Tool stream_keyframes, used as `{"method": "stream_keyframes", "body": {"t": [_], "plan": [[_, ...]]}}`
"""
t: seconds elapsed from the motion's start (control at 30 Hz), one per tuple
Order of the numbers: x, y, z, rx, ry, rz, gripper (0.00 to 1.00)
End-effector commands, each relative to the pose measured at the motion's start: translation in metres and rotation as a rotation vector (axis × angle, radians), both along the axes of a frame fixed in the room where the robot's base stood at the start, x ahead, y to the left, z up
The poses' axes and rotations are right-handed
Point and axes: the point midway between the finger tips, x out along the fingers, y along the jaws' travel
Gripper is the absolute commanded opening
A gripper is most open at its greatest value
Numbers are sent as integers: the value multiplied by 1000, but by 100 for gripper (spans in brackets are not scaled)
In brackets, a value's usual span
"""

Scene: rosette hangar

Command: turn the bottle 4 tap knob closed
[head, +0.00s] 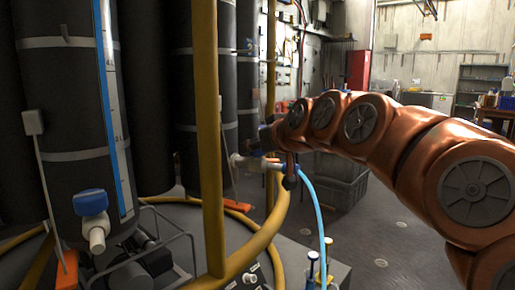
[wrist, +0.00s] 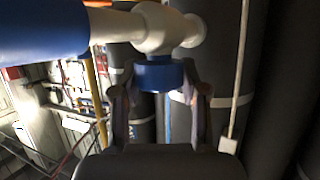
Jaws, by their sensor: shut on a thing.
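In the wrist view, the tap's blue knob (wrist: 160,75) sits between the two dark fingers of my gripper (wrist: 166,88), which is shut on it. The knob joins a white tap body (wrist: 158,28), with a thick blue hose (wrist: 40,32) running off to the left. In the head view, my gripper (head: 266,138) is at the far white tap (head: 245,161), beyond the yellow post. The knob is mostly hidden there, and its turn angle cannot be told. A light-blue hose (head: 316,206) hangs down from this tap.
A nearer dark bottle (head: 65,120) has its own tap with a blue knob (head: 91,202). A yellow post (head: 207,130) and curved yellow rail (head: 262,238) stand close to my arm. A grey crate (head: 342,181) is on the floor behind. Floor at right is open.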

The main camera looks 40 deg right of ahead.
Motion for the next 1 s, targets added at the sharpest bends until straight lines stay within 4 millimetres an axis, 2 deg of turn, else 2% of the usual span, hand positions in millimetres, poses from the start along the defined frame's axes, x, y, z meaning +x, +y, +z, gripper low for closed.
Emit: {"method": "stream_keyframes", "body": {"t": [0.6, 1.0], "plan": [[0, 0, 1, -6, 2, -329, 9], [0, 0, 1, -3, 0, -466, 9]]}}
